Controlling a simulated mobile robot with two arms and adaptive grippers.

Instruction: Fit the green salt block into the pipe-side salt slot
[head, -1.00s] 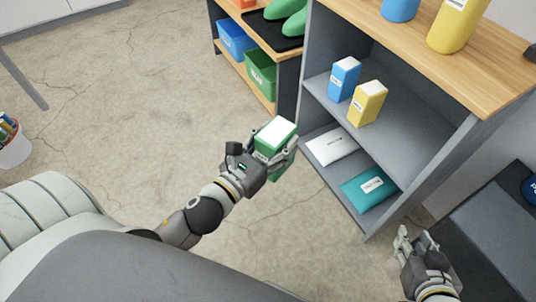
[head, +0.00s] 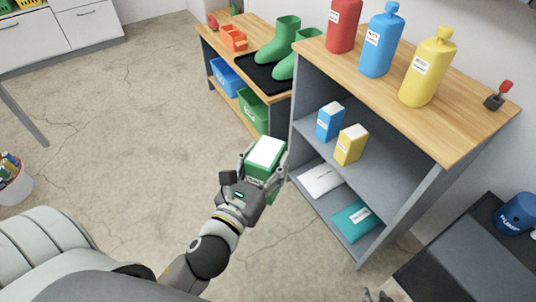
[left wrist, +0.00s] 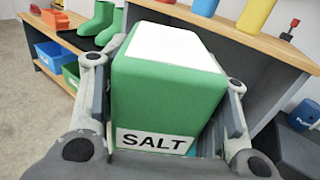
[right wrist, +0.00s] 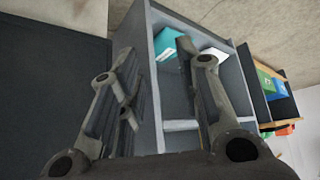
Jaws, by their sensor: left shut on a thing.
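The green salt block (head: 265,158) has a white top and a SALT label, clear in the left wrist view (left wrist: 165,90). My left gripper (head: 262,172) is shut on it, a finger on each side, holding it in the air in front of the grey shelf unit (head: 330,85). A blue block (head: 329,122) and a yellow block (head: 350,146) stand on the unit's middle shelf. I cannot make out which spot is the pipe-side salt slot. My right gripper (right wrist: 155,60) is open and empty in the right wrist view; the head view shows only a sliver of it.
A white packet (head: 320,181) and a teal packet (head: 354,222) lie on the lower shelf. Red, blue (head: 382,42) and yellow (head: 428,68) bottles stand on the wooden top. A blue pump (head: 518,212) is at right.

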